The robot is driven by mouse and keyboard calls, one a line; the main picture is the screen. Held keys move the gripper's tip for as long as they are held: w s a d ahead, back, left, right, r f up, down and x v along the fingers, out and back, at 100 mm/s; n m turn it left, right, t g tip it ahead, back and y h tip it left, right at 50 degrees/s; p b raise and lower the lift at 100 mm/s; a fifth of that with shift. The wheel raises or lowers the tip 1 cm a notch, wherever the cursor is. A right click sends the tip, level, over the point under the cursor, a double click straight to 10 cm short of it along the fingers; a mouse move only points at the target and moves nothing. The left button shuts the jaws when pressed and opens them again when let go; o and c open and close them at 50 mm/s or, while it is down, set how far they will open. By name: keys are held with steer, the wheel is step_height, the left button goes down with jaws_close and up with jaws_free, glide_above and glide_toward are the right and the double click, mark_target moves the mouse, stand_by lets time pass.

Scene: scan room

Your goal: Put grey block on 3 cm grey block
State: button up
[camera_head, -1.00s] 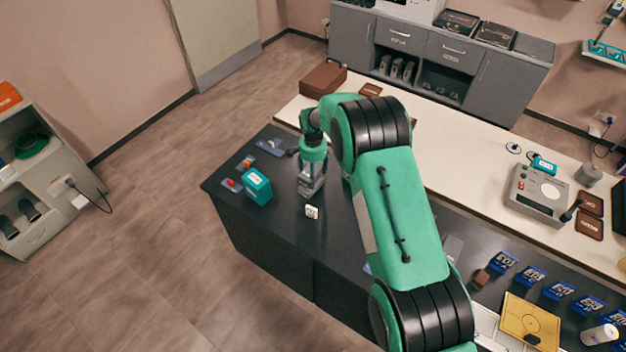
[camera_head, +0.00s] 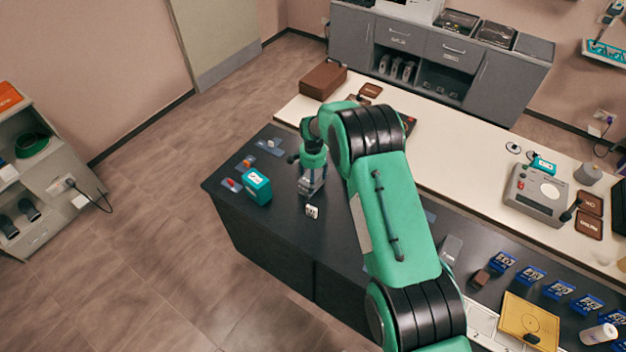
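My gripper (camera_head: 311,186) points down over the dark counter (camera_head: 262,218), close behind a small pale block (camera_head: 311,211) with dark marks on its face. I cannot tell whether the fingers are open or shut, or whether anything is between them. The pale block sits on the counter just in front of the fingertips; whether it is one of the task's grey blocks is not clear. No other grey block can be made out. My arm hides part of the counter to the right of the gripper.
A teal box (camera_head: 257,186) stands left of the gripper, with small trays holding a red item (camera_head: 231,184) and an orange item (camera_head: 248,162) beside it. A brown box (camera_head: 323,80) is on the pale bench behind. The counter's front left is clear.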

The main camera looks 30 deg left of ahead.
steer(key=o, duration=1.2)
steer(key=shift+c, duration=0.2)
steer(key=shift+r, duration=0.1)
step_height(320, 180, up, 12)
stand_by(0.4)
stand_by(0.3)
